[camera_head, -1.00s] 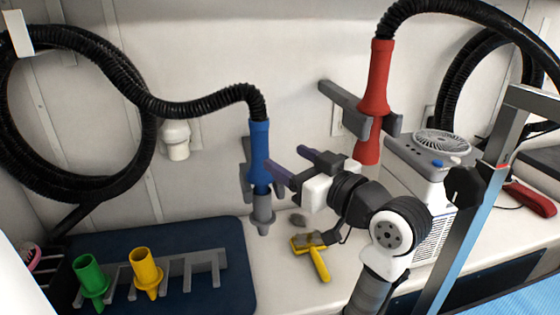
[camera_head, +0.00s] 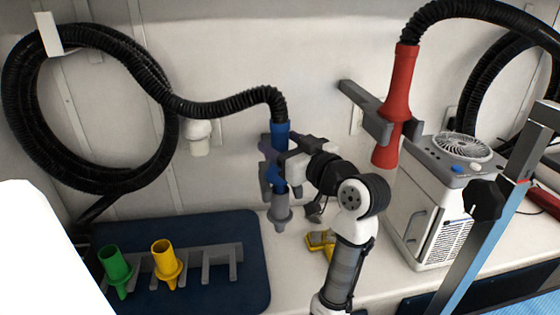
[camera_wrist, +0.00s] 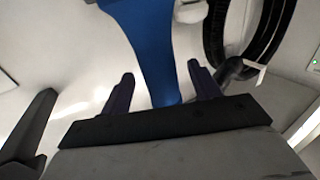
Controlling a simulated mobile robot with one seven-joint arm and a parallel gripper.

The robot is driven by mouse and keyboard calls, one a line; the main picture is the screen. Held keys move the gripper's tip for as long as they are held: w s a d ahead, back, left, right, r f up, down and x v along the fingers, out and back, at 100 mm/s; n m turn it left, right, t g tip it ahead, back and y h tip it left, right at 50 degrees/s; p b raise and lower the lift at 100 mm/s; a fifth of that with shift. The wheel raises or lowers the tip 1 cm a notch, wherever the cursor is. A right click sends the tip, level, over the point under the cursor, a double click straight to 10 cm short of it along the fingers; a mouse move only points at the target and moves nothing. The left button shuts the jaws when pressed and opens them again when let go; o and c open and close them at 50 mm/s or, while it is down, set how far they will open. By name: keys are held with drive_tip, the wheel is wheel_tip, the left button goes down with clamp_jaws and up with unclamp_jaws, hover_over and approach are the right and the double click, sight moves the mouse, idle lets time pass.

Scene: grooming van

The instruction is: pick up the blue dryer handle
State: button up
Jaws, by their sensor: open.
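The blue dryer handle (camera_head: 281,132) hangs upright at the end of a black corrugated hose, with a grey nozzle (camera_head: 280,212) below it. My gripper (camera_head: 270,160) is at the handle, partly covering its middle in the head view. In the wrist view the blue handle (camera_wrist: 150,50) runs down between the two purple fingers of my gripper (camera_wrist: 162,88). The fingers are open, one on each side, with a gap visible at both sides. The holder behind the handle is mostly hidden by my gripper.
A red dryer handle (camera_head: 399,90) hangs in a grey holder to the right, above a white fan-topped unit (camera_head: 425,200). Green (camera_head: 115,268) and yellow (camera_head: 166,262) nozzles stand in a grey rack on a dark blue mat (camera_head: 225,292). A yellow tool (camera_head: 320,242) lies on the counter.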

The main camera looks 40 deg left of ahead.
drive_tip(key=shift+p+x, duration=0.35)
drive_tip(key=shift+x, duration=1.25)
drive_tip(key=shift+r, duration=0.1)
drive_tip(key=shift+c, duration=0.3)
drive_tip(key=c, duration=1.1)
drive_tip(key=shift+r, duration=0.1)
